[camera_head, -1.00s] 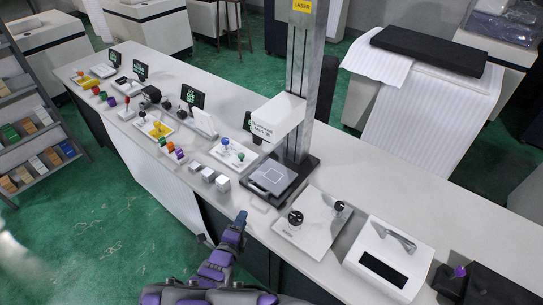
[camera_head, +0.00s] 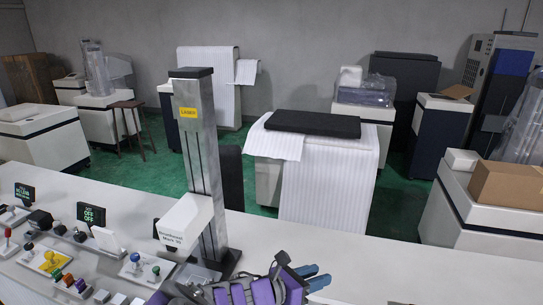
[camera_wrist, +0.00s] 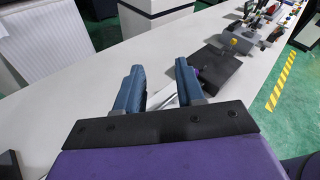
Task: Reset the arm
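My purple and black arm reaches in from the bottom of the head view. My gripper (camera_head: 312,277) is at its end, over the white bench (camera_head: 390,275), to the right of the laser column. In the wrist view my gripper (camera_wrist: 160,84) has its two blue fingers spread with a gap between them. Nothing is held in the gap. Bench top shows between and beyond the fingers.
The laser column (camera_head: 202,150) with its white head (camera_head: 184,222) stands just left of my arm. Small knobbed panels, such as the yellow one (camera_head: 47,262), line the bench at left. In the wrist view a dark plate (camera_wrist: 215,66) lies beyond the fingers.

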